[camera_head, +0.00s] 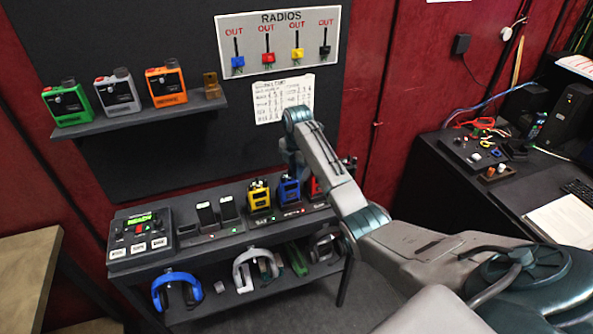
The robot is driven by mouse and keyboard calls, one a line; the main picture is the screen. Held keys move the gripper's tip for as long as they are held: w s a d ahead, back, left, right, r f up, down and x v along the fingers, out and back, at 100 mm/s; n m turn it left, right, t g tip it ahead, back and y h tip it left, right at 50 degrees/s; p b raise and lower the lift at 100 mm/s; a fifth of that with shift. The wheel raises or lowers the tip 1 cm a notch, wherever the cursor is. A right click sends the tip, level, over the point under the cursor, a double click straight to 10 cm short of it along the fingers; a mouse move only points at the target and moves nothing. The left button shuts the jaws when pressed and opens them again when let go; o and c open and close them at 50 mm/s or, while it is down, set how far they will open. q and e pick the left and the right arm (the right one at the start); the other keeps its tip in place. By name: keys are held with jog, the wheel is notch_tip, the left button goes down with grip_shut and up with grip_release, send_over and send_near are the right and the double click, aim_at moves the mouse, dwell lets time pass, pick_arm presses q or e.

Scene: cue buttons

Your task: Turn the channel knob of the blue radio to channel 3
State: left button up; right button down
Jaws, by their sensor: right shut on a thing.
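The blue radio (289,190) stands upright on the shelf top, between the yellow radio and a red radio. My right gripper (291,176) comes down from above onto the top of the blue radio. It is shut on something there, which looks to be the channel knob. The knob and its channel marks are hidden behind the gripper and too small to read. My left gripper is not in view.
The yellow radio (259,196) is close on the left, and the red radio (314,187) is partly behind my arm. A console with a green screen (140,232) stands at the left end. Headphones (177,291) lie on the lower shelf. A cluttered desk (470,175) is right.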

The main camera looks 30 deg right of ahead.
jog(key=shift+n, duration=0.3)
jog(key=c, duration=1.4)
grip_release()
